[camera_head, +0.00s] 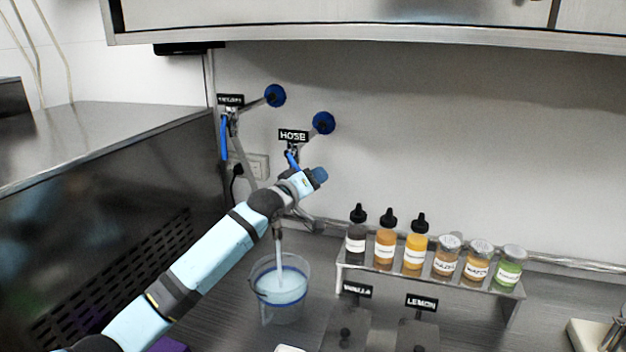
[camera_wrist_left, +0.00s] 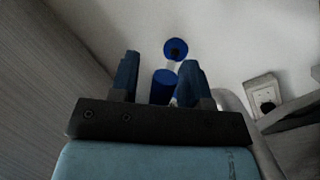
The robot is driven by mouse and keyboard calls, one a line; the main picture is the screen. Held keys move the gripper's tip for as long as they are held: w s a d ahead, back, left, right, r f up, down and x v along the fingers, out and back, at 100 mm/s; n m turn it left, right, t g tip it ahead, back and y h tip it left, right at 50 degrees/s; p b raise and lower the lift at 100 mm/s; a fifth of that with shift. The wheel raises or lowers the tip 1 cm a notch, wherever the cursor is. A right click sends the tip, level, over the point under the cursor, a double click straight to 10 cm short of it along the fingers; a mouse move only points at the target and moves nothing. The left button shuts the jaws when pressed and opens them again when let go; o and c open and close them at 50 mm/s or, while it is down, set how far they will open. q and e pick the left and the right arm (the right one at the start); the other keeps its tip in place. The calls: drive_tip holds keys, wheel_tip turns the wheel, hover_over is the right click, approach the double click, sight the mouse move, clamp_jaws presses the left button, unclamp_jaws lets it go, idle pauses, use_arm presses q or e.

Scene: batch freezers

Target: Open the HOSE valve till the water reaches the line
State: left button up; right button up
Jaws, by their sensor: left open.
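The HOSE label (camera_head: 293,135) hangs on the wall pipe, with a blue valve lever (camera_head: 292,160) below it. My left gripper (camera_head: 309,176) is at the valve and partly hides it. In the left wrist view its two blue fingers (camera_wrist_left: 158,72) are apart, with a blue cylindrical part (camera_wrist_left: 163,86) showing between or just beyond them; contact cannot be told. Water (camera_head: 279,248) runs from the hose end into a clear bucket (camera_head: 281,313). The bucket holds pale water (camera_head: 282,284) near a blue line around its wall; the exact level against the line is hard to tell. My right gripper is out of view.
A second valve with a blue lever (camera_head: 224,138) is left of the HOSE valve. Blue round discs (camera_head: 323,122) stand on the wall. A rack (camera_head: 430,283) of bottles and jars is to the right. A dark machine (camera_head: 120,220) is at left. A socket (camera_head: 260,165) is on the wall.

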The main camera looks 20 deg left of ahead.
use_arm(q)
clamp_jaws()
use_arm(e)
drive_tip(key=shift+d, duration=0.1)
